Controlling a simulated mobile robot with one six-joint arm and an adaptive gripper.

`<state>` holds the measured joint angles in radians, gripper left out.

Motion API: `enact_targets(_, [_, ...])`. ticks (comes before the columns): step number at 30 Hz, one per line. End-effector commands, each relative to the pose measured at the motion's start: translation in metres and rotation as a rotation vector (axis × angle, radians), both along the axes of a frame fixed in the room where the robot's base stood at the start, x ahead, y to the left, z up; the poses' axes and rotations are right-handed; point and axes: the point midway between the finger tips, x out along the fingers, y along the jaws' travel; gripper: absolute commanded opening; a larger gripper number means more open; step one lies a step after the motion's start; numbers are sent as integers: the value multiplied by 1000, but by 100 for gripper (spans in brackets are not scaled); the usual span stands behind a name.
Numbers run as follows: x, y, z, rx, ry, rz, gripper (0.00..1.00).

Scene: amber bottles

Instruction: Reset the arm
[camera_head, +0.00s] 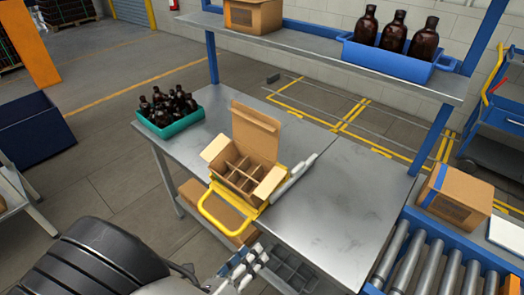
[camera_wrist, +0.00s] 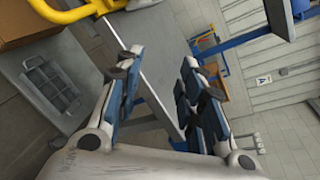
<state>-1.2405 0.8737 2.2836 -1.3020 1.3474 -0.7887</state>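My gripper (camera_head: 243,264) is low in the head view, just in front of the table's front edge and below the yellow handle. In the wrist view its two fingers (camera_wrist: 158,72) stand apart with nothing between them, so it is open and empty. The dark part of my arm is at the bottom left of the head view. An open cardboard box (camera_head: 268,143) with empty divided cells stands on the metal table (camera_head: 335,185), in a yellow frame (camera_head: 227,222). A teal crate (camera_head: 181,127) with several small amber bottles (camera_head: 160,103) sits at the table's left end.
A shelf (camera_head: 320,45) above the table's back holds a blue bin (camera_head: 395,62) with 3 large amber bottles. A roller conveyor (camera_head: 425,262) with a closed carton (camera_head: 455,195) is at right. The table's right half is clear. A grey divided tray (camera_wrist: 58,92) sits below.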

Motion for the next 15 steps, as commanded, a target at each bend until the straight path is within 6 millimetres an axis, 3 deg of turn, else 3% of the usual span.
enact_targets(1, [5, -21, 19, 104, -30, -130, 36])
enact_targets(6, [-3, -88, 60, 440, -158, -560, 36])
enact_targets(12, [-33, -144, 94, 829, -364, -1052, 36])
enact_targets(15, [-50, -161, 108, 1021, -487, -1289, 36])
